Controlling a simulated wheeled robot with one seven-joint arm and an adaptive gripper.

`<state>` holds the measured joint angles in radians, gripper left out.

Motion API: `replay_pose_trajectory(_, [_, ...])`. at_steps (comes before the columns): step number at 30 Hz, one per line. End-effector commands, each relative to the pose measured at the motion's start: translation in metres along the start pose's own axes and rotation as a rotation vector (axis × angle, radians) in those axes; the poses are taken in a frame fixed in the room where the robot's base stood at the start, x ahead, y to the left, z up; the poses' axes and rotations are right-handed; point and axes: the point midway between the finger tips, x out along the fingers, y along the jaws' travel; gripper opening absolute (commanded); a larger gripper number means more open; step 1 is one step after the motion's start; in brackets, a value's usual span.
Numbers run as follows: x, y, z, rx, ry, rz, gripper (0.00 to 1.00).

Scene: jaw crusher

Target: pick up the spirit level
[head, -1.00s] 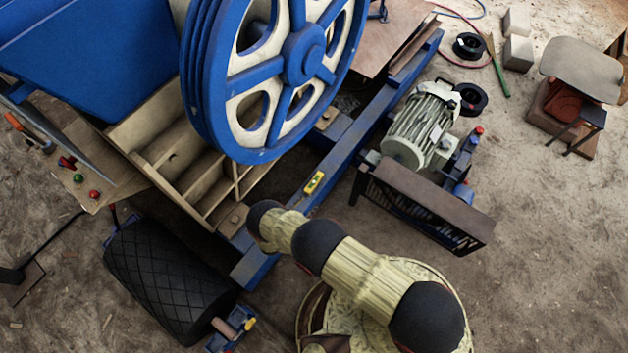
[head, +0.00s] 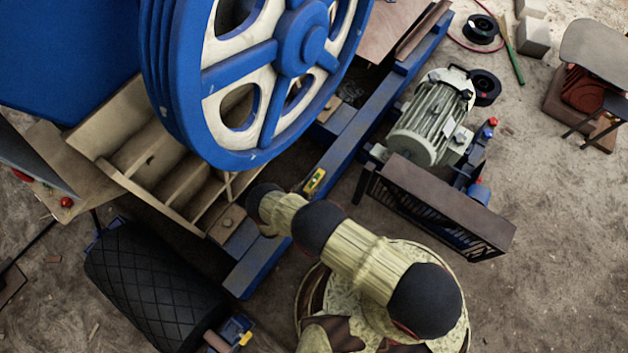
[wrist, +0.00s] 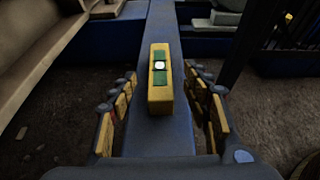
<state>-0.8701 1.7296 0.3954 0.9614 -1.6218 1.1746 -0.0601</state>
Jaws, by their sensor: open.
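The spirit level (head: 315,180) is a small yellow block with a green vial. It lies on the blue beam (head: 345,150) of the crusher frame. In the wrist view the spirit level (wrist: 160,80) lies ahead, centred between my two fingers. My gripper (wrist: 162,95) is open, with yellow-padded fingers on either side of the beam and space between each finger and the level. In the head view my arm reaches toward the level from below; my fingers are hidden there behind my own arm links.
A big blue and cream flywheel (head: 300,45) stands left of the beam. A motor (head: 432,118) and a brown-topped guard (head: 440,205) are to the right.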

Motion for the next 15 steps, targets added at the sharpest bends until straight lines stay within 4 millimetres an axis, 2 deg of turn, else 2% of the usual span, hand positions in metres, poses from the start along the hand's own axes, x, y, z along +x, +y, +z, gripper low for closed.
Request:
replay_pose_trajectory(11, [0.038,0.000,0.000,0.001,0.000,-0.002,0.48])
replay_pose_trajectory(15, [0.059,-0.001,0.002,0.002,0.000,-0.003,0.48])
